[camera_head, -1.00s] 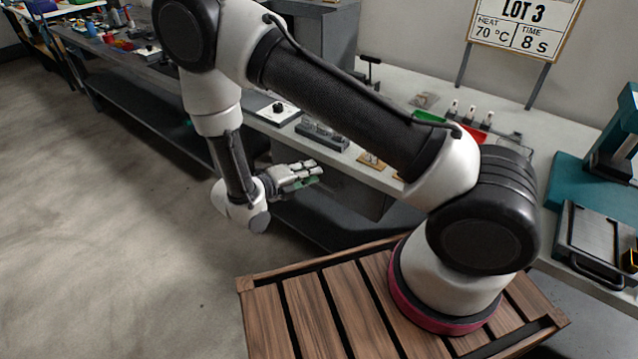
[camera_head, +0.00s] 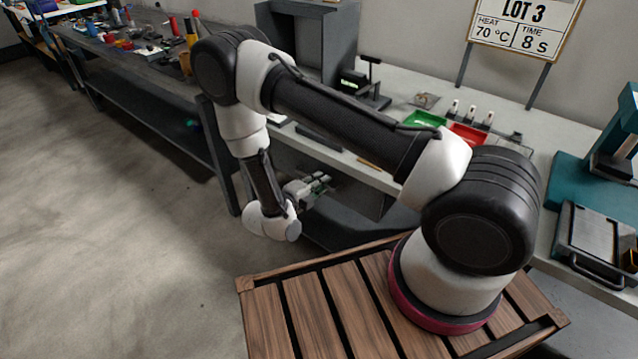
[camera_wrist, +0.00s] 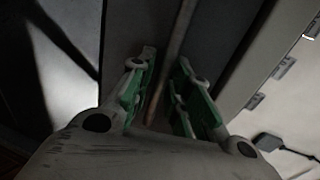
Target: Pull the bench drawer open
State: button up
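My gripper (camera_head: 318,184) is below the front edge of the white-topped bench (camera_head: 345,160), close to the dark grey drawer unit (camera_head: 362,192) under it. In the wrist view, the two green-padded fingers of my gripper (camera_wrist: 165,98) are apart. A thin brownish bar (camera_wrist: 178,40), which looks like the drawer handle, runs lengthwise between them with gaps showing at the sides. Grey panels (camera_wrist: 225,40) lie beyond the fingers. I cannot tell whether the bar touches a finger. My arm hides part of the drawer front in the head view, and the wrist view is dim.
Green (camera_head: 424,119) and red (camera_head: 468,134) trays sit on the bench top. A teal press (camera_head: 590,185) stands at the right. A darker bench (camera_head: 130,70) with tools is at the back left. Open floor (camera_head: 110,220) lies to the left.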

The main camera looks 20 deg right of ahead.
grip_shut()
jog(key=f+v, duration=0.3)
jog(key=v, duration=1.2)
jog(key=a+f+v, duration=0.1)
jog(key=f+v, duration=0.2)
jog(key=v, duration=1.2)
jog(key=shift+s+a, duration=0.25)
jog(key=shift+s, duration=0.15)
grip_release()
